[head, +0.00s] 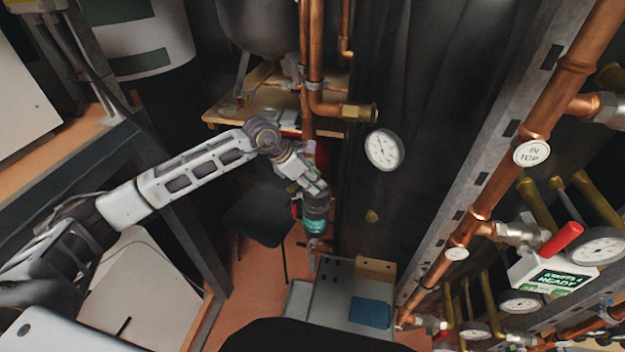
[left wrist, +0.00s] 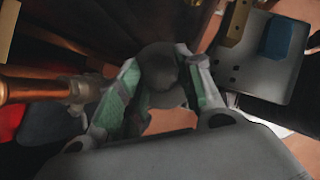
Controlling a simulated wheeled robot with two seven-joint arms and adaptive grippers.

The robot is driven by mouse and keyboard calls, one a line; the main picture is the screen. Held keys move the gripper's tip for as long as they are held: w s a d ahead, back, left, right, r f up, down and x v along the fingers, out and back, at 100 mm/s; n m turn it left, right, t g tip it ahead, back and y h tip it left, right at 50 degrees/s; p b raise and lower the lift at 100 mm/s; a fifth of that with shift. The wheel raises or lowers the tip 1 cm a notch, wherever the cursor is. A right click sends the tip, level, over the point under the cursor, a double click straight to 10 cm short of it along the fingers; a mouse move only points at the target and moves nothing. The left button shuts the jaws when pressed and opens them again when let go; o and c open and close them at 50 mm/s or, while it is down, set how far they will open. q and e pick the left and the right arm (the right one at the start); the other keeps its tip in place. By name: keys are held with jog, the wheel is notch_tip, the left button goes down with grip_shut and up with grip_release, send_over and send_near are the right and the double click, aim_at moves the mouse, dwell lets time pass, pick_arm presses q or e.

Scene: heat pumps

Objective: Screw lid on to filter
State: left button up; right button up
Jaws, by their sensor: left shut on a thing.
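My left gripper (head: 315,226) is at the end of the arm reaching in from the left, beside the vertical copper pipe in the middle of the head view. In the left wrist view, its two green-padded fingers (left wrist: 165,95) are closed around a dark grey rounded part (left wrist: 160,70), which looks like the lid. The fingers hide its sides, and its thread does not show. I cannot make out the filter clearly, nor tell whether the held part touches it. My right gripper is in neither view.
A pressure gauge (head: 384,149) stands out right of the copper pipe (head: 306,60). A grey panel or box (head: 335,300) with a blue patch (head: 370,312) lies below the gripper. A dark chair (head: 265,210) is behind. Copper pipes, valves and gauges crowd the right side.

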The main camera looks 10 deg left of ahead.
pick_arm(q)
jog(key=shift+f+b, duration=1.1)
jog(key=shift+b, duration=0.35)
dwell(2.0)
jog(key=shift+w+a+m+g+h+b, duration=0.1)
jog(key=shift+w+m+g+h+b, duration=0.1)
jog(key=shift+m+g+b, duration=0.45)
jog(key=shift+w+m+g+h+b, duration=0.1)
jog(key=shift+m+g+h+b, duration=0.15)
jog(key=shift+m, duration=0.7)
jog(key=shift+s, duration=0.1)
jog(key=shift+r, duration=0.1)
jog(key=o, duration=1.2)
